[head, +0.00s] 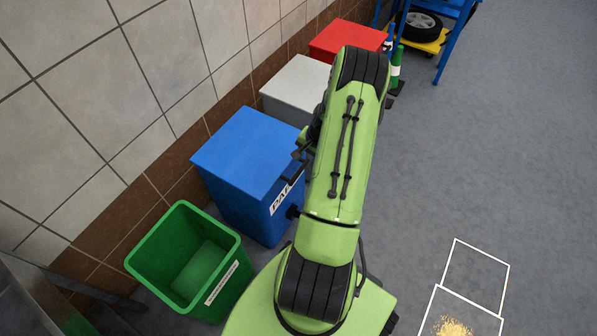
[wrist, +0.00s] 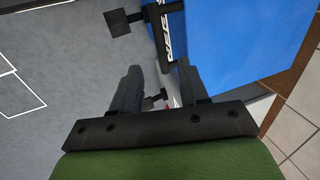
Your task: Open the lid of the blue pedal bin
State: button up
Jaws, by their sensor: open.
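The blue pedal bin (head: 237,205) stands against the tiled wall, left of my arm in the head view. Its flat blue lid (head: 245,148) lies shut on top. A white label is on its front, partly hidden by my arm. Its black pedal (head: 293,212) sticks out low at the front; the pedal (wrist: 118,22) also shows at the top of the wrist view. My gripper (head: 297,160), partly hidden by my arm, is by the bin's right front edge. In the wrist view my gripper (wrist: 158,76) is open and empty, with the blue bin (wrist: 232,45) beyond the fingers.
A green open bin (head: 190,258) stands nearer, left of my base. A white bin (head: 296,90) and a red bin (head: 345,38) stand farther along the wall. A blue rack (head: 447,45) with a tyre is at the back.

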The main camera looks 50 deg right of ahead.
aim_at(300, 171)
jog(key=b+x, duration=0.2)
jog(key=x, duration=0.7)
jog(key=shift+b, duration=0.35)
grip_shut()
